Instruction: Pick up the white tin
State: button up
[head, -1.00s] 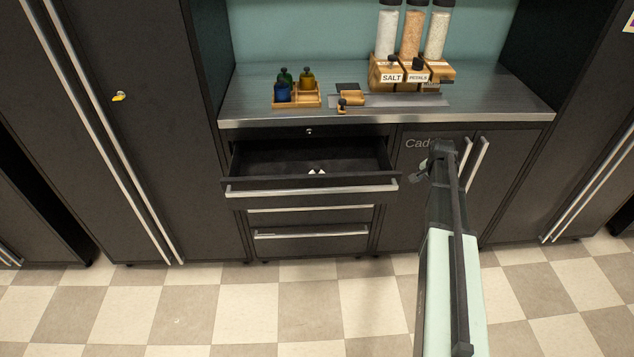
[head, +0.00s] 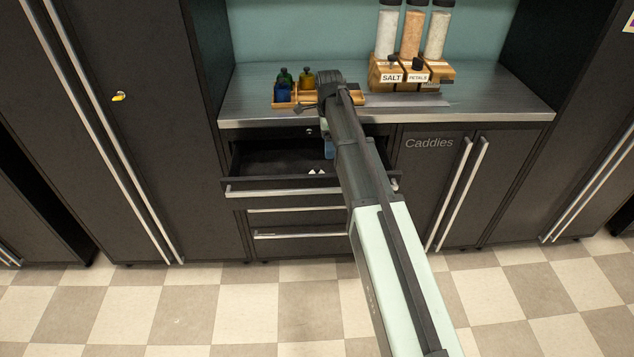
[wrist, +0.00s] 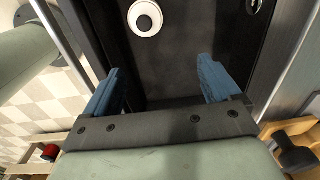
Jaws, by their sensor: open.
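A round white tin (wrist: 145,18) with a dark round centre lies in the open drawer, at the top of the wrist view. In the head view, small white shapes (head: 316,171) show on the drawer floor, probably the same tin. My gripper (wrist: 160,85) is open and empty, its two blue fingers spread apart over the drawer. The tin is beyond the fingertips, not between them. In the head view my gripper (head: 328,150) is above the drawer's right half, to the right of the white shapes; my arm hides part of it.
The open drawer (head: 250,190) has a front wall with a long metal handle. The counter (head: 480,105) behind holds a wooden caddy (head: 275,104) with small bottles and, at the right, a stand (head: 447,77) with tall jars. Closed cabinets flank the drawers.

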aim_at(316, 167)
jog(key=a+f, duration=0.1)
jog(key=f, duration=0.1)
jog(key=a+f, duration=0.1)
jog(key=f, duration=0.2)
jog(key=s+a+f, duration=0.1)
jog(key=a+f, duration=0.1)
jog(key=f, duration=0.1)
jog(key=shift+s, duration=0.1)
jog(key=shift+s+d+f, duration=0.1)
jog(key=shift+d+f, duration=0.05)
jog(key=shift+f, duration=1.15)
jog(key=shift+d+f, duration=0.15)
jog(key=shift+f, duration=1.15)
jog(key=c, duration=1.3)
jog(key=shift+o, duration=0.2)
jog(key=shift+r, duration=0.15)
